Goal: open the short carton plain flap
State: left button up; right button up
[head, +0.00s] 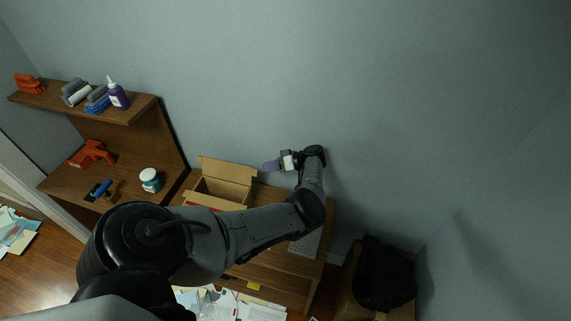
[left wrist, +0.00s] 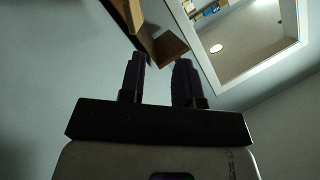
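The brown carton (head: 209,187) sits on the desk in the head view, left of my left gripper. Its top is at least partly open and I see into it. A wide flap (head: 228,169) stands up at its back. My arm covers part of its front, so I cannot tell how all the short flaps lie. My left gripper (head: 270,166) is just right of the back flap, pointing left, apparently apart from the carton. In the left wrist view the two fingers (left wrist: 160,80) are spread with nothing between them. The right gripper is not in view.
A wooden shelf unit (head: 170,140) with a purple bottle (head: 118,95) and a white-and-teal jar (head: 150,180) stands left of the carton. A keyboard (head: 305,244) lies on the desk. A black bag (head: 385,275) is at the right. The wall behind is bare.

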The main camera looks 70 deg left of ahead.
pick_arm(q)
jog(key=w+d+r, duration=0.4)
jog(key=d, duration=0.1)
jog(key=shift+d, duration=0.2)
jog(key=shift+w+r, duration=0.1)
